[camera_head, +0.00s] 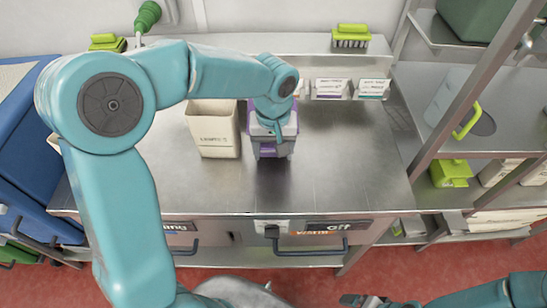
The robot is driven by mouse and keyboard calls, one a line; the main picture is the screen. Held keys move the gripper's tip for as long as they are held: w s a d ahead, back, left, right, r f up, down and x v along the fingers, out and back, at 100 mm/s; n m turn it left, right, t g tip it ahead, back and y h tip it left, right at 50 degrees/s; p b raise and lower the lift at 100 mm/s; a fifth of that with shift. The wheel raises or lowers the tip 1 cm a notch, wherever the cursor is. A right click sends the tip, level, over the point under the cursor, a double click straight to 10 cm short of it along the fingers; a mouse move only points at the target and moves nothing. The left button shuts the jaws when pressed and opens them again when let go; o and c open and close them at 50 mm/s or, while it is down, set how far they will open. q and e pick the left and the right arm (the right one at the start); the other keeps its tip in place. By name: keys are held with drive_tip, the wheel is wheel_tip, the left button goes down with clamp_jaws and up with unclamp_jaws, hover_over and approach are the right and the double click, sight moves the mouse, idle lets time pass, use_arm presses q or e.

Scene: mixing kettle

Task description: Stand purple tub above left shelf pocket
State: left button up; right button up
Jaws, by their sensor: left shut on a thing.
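A grey tub with purple rim and purple label (268,149) is upright at the middle of the steel bench, right of a cream carton. My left gripper (271,122) is over its top from above and is shut on it. Whether the tub's base touches the bench I cannot tell. My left arm hides part of the shelf front at left. My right gripper (365,300) shows only partly at the bottom edge.
The cream carton (214,130) stands close to the left of the tub. Lime brushes (351,36) sit on the back shelf. A steel rack (480,95) with bins is at right. The bench (345,165) is clear right of the tub.

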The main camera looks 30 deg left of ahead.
use_arm(q)
drive_tip(key=shift+w+f, duration=0.1)
drive_tip(key=shift+f, duration=1.95)
drive_tip(key=shift+f, duration=0.2)
drive_tip(key=o, duration=1.5)
drive_tip(key=shift+r, duration=0.1)
